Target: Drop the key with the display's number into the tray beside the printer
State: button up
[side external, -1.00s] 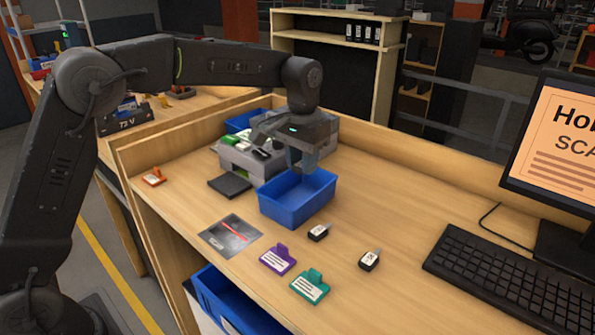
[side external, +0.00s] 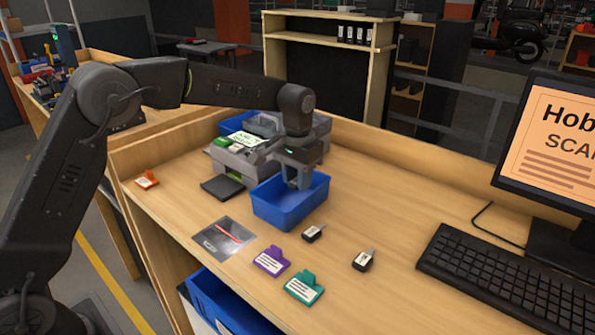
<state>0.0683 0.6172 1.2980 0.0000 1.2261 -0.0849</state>
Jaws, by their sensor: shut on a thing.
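The blue tray (side external: 276,214) stands on the bench in front of the grey printer (side external: 228,160). My gripper (side external: 297,184) points down with its fingertips inside the tray's opening. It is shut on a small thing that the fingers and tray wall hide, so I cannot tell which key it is. Two black keys with white labels lie on the bench, one (side external: 313,233) just right of the tray and one (side external: 363,260) further right. Their numbers are too small to read. The display (side external: 545,150) at the right shows dark text on orange, partly cut off.
A purple tag (side external: 271,261), a teal tag (side external: 304,287) and an orange tag (side external: 147,181) lie on the bench. A clear pouch with a red stripe (side external: 223,239) lies at the front. A keyboard (side external: 490,285) fills the right. A blue bin (side external: 225,305) is below the front edge.

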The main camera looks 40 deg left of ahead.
jog(key=o, duration=1)
jog(key=shift+c, duration=0.2)
jog(key=shift+r, duration=0.1)
notch_tip(320, 180, up, 14)
jog(key=shift+f, duration=0.2)
jog(key=shift+r, duration=0.1)
jog(key=s+a+r+t, duration=0.1)
jog(key=s+r+t, duration=0.1)
jog(key=s, duration=0.6)
jog(key=s+a+r+t, duration=0.1)
jog(key=s+r, duration=0.1)
jog(key=s, duration=0.6)
jog(key=s+f+t, duration=0.1)
jog(key=s+f, duration=0.4)
jog(key=s, duration=0.2)
jog(key=s+a+f+t, duration=0.1)
jog(key=s+f, duration=0.4)
jog(key=s, duration=0.3)
jog(key=shift+a+t, duration=0.25)
jog(key=shift+t, duration=0.05)
